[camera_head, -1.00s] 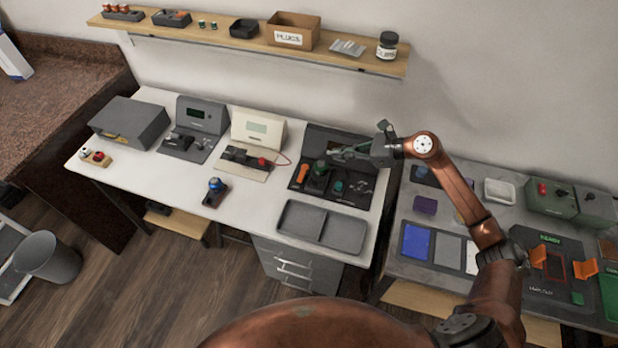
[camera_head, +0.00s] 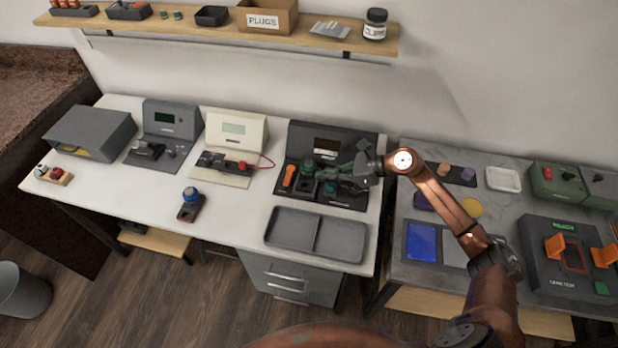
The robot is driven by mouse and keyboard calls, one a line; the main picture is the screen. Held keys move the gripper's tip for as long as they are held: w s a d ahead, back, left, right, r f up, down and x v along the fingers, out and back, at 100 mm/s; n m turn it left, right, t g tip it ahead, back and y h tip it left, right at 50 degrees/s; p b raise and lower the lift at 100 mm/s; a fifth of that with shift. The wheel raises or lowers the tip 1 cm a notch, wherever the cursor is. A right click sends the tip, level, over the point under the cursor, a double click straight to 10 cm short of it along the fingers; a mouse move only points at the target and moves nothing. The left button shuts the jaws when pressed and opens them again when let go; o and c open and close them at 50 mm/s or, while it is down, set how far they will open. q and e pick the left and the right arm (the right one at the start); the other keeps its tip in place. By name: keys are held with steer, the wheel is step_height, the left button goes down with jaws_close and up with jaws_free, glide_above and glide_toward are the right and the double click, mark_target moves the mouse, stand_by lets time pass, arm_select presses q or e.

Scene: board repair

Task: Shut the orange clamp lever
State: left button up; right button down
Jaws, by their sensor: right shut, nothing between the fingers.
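An orange lever (camera_head: 289,175) stands up, leaning slightly, at the left of a dark station (camera_head: 347,200) at the back right of the white table. My left gripper is out of view.
A grey divided tray (camera_head: 316,236) lies in front of the station. A beige meter (camera_head: 235,130) with a red lead stands to its left. A test fixture (camera_head: 570,282) with two orange flaps sits on the right table. White tabletop left of the tray is mostly clear.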

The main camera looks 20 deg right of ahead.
mark_target(290, 181)
steer(key=b+x, duration=0.1)
steer(key=x, duration=0.8)
steer(key=shift+a+f, duration=0.15)
steer(key=shift+f, duration=0.05)
